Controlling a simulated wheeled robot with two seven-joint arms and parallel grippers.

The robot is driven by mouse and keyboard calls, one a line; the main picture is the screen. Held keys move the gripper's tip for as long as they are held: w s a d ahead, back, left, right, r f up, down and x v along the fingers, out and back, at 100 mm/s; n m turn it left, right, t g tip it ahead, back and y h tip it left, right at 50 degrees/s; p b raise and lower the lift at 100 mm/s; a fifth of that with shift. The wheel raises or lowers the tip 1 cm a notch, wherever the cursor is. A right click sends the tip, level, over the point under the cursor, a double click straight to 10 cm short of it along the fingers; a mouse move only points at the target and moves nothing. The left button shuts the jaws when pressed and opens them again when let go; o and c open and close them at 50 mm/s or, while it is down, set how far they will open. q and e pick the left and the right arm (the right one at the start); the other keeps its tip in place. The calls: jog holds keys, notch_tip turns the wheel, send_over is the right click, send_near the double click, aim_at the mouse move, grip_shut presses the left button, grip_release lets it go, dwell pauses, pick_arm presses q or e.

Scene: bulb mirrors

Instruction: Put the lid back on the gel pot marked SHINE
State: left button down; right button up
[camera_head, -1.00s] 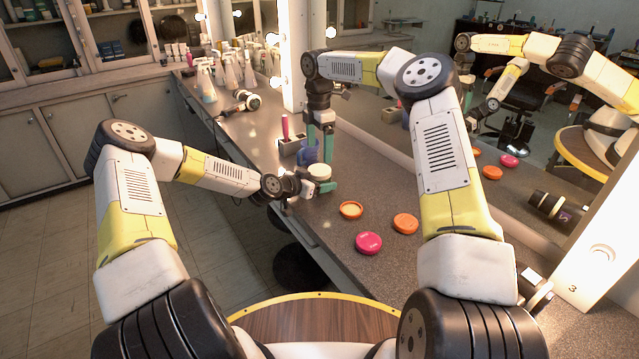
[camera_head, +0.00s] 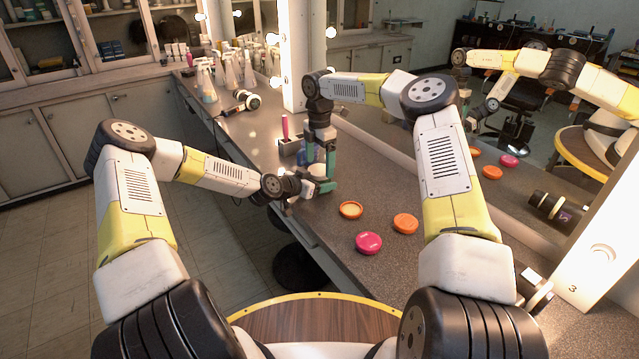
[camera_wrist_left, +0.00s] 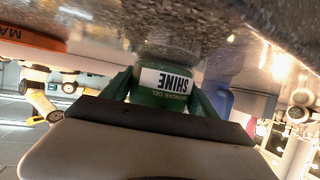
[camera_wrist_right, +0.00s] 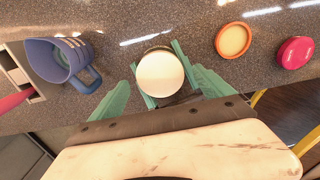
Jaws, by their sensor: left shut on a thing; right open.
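The SHINE gel pot (camera_wrist_left: 166,82) is green with a white label. My left gripper (camera_wrist_left: 165,98) is shut around its sides, at the counter. From above, in the right wrist view, the pot's round pale top (camera_wrist_right: 160,74) faces up; whether that is gel or a cover I cannot tell. My right gripper (camera_head: 321,165) points down over the pot, open, its fingers spread either side of the top in the right wrist view (camera_wrist_right: 161,80). On the counter to the right lie an orange piece with pale inside up (camera_head: 350,210), an orange disc (camera_head: 405,223) and a pink disc (camera_head: 368,243).
A blue mug (camera_wrist_right: 58,62) stands close to the pot, beside a holder (camera_head: 290,146) with a pink-handled item (camera_head: 285,126). The mirror runs along the counter's back. Spray bottles (camera_head: 207,80) stand far off. Counter (camera_head: 335,255) in front of the discs is clear.

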jog(key=shift+f, duration=0.95)
jog(key=c, duration=1.6)
jog(key=shift+o, duration=0.2)
jog(key=m, duration=0.3)
jog(key=shift+r+m, duration=0.1)
jog(key=shift+m, duration=0.3)
jog(key=m, duration=0.4)
jog(key=shift+m, duration=0.4)
jog(key=o, duration=1.5)
jog(key=shift+o, duration=0.2)
